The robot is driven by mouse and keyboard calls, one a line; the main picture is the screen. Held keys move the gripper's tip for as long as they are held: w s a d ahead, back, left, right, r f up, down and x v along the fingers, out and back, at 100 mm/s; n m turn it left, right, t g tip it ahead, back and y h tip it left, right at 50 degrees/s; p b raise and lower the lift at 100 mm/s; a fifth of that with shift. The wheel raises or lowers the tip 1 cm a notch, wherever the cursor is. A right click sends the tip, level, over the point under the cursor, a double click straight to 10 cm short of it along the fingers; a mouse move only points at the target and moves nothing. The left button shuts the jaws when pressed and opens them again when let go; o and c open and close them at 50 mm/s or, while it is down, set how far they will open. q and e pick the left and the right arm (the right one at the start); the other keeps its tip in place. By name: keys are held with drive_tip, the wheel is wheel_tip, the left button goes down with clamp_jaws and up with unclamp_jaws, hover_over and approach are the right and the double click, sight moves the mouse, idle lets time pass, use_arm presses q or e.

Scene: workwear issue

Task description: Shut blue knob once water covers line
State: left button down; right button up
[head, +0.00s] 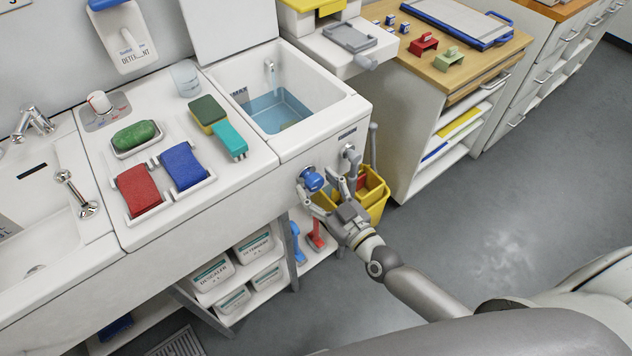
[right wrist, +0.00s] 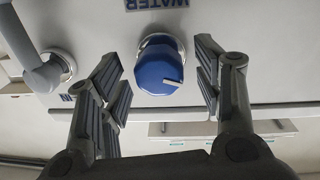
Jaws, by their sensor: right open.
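The blue knob (head: 312,179) sits on the front panel of the basin unit. In the right wrist view the knob (right wrist: 159,65) shows a pale pointer mark, below an upside-down WATER label (right wrist: 157,4). My right gripper (head: 326,187) is open, with its fingers on either side of the knob and gaps visible on both sides in the right wrist view. Blue water (head: 268,108) stands in the white basin below a small spout (head: 268,66). The MAX mark (head: 239,94) on the basin's left wall shows above the water surface. My left gripper is out of view.
A grey pipe fitting (head: 351,154) projects beside the knob. A yellow bucket (head: 376,198) stands below, behind my right gripper. The counter left of the basin holds red (head: 138,188) and blue cloths (head: 184,165) and sponges. Open floor lies at right.

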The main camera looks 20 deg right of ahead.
drive_tip(key=shift+w+a, duration=0.2)
drive_tip(key=shift+w, duration=0.45)
drive_tip(key=c, duration=1)
drive_tip(key=shift+c, duration=0.2)
